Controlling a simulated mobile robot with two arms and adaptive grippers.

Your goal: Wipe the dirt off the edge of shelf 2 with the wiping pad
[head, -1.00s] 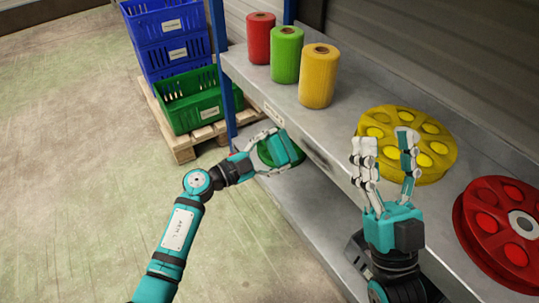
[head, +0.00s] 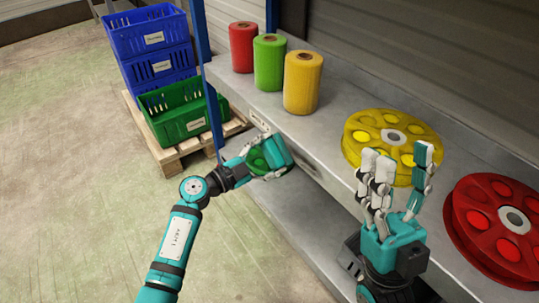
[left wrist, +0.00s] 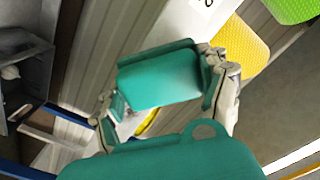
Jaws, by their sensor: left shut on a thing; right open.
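My left gripper (head: 262,158) is shut on a teal block, the wiping pad (head: 279,150), held across its fingertips. The pad (left wrist: 158,82) also shows between the fingers in the left wrist view. It is at the front edge of the upper shelf (head: 335,150), right of a small white label (head: 259,122); I cannot tell if they touch. A dark smudge, the dirt (head: 308,166), shows on that edge just right of the pad. The pad may hide part of it. My right gripper (head: 400,180) is open and empty, fingers up, in front of the shelf.
Red (head: 242,47), green (head: 269,62) and yellow (head: 302,82) rolls stand on the shelf. Yellow (head: 365,135) and red (head: 470,230) reels lie further right. Blue (head: 150,35) and green (head: 180,120) crates stand on a pallet at left. A blue post (head: 208,90) rises at the shelf's left end.

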